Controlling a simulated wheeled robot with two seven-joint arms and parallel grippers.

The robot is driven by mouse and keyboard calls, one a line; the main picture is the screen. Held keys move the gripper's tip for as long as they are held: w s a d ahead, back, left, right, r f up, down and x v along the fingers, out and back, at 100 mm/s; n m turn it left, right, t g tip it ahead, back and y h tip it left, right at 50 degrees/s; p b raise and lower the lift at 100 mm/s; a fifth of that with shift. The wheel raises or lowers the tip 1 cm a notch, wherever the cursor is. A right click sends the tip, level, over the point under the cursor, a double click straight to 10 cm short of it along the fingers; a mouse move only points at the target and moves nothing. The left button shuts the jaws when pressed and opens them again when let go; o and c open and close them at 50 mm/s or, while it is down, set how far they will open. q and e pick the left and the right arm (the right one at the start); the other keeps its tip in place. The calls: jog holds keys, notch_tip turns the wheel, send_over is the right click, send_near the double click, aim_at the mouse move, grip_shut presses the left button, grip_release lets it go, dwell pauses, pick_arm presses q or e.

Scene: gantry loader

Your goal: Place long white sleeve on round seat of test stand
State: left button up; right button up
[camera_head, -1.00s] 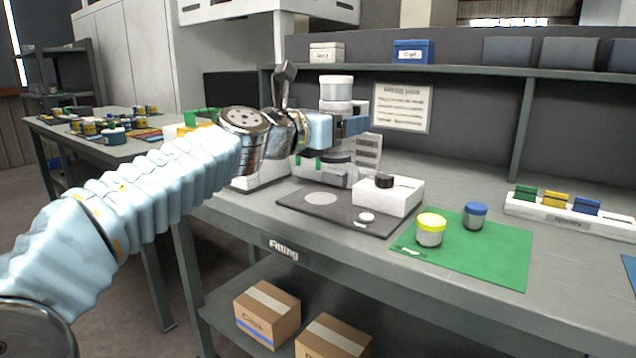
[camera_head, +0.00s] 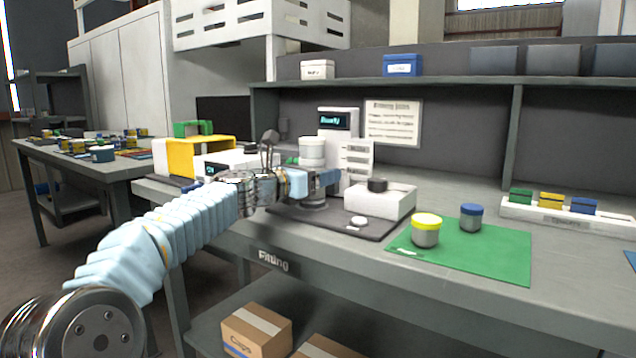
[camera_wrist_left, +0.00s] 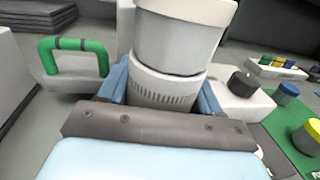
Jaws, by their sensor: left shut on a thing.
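The long white sleeve (camera_head: 312,150) stands upright in my left gripper (camera_head: 318,182), over the dark base plate (camera_head: 335,222) of the test stand. In the left wrist view the sleeve (camera_wrist_left: 180,38) has a wide smooth top and a narrower ribbed band, with the blue fingers of the left gripper (camera_wrist_left: 163,88) on both sides of it. My right gripper is not in view.
A white block with a black knob (camera_head: 378,200) stands right of the sleeve. A "Ready" display (camera_head: 337,122) rises behind. A yellow-lidded jar (camera_head: 426,231) and a blue-lidded jar (camera_head: 470,217) stand on a green mat (camera_head: 485,262). A yellow frame (camera_head: 195,158) stands left.

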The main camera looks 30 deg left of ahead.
pick_arm(q)
jog(key=shift+r, duration=0.15)
jog(key=o, duration=1.6)
jog(key=shift+f, duration=0.25)
jog(key=shift+o, duration=0.2)
jog(key=shift+r, duration=0.1)
jog(key=shift+s+r, duration=0.1)
jog(key=shift+s, duration=0.05)
jog(key=b+v, duration=0.2)
jog(key=v, duration=0.9)
jog(key=shift+s, duration=0.4)
